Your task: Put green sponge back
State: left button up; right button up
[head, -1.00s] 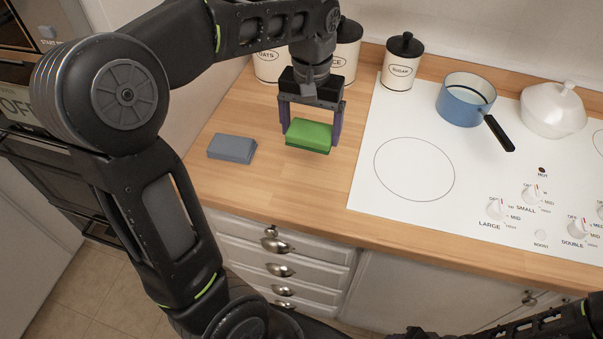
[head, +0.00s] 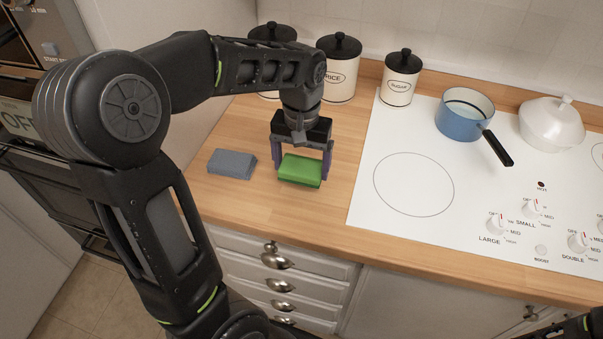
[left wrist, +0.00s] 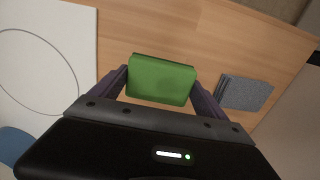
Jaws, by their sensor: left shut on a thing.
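The green sponge (head: 300,169) is between the fingers of my left gripper (head: 300,165), which is shut on it. The sponge is at or just above the wooden counter; I cannot tell whether it touches. A grey-blue sponge (head: 232,164) lies on the counter just to its left. In the left wrist view the green sponge (left wrist: 160,79) sits between the two fingertips of the left gripper (left wrist: 162,85), and the grey sponge (left wrist: 244,93) lies to the right, apart from it.
The wooden counter (head: 250,125) is clear around the sponges. The white cooktop (head: 365,205) starts to the right, with a blue pan (head: 464,116) and a white lidded pot (head: 551,125). Canisters for rice (head: 340,85) and sugar (head: 401,88) stand behind.

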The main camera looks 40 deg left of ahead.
aim_at(302, 176)
pick_arm(q)
jog(key=shift+f, duration=1.85)
jog(key=shift+f, duration=0.1)
jog(key=shift+f, duration=0.15)
jog(key=o, duration=1.2)
jog(key=shift+c, duration=0.2)
notch_tip(302, 176, up, 12)
jog(key=shift+r+b, duration=0.25)
jog(key=shift+b, duration=0.15)
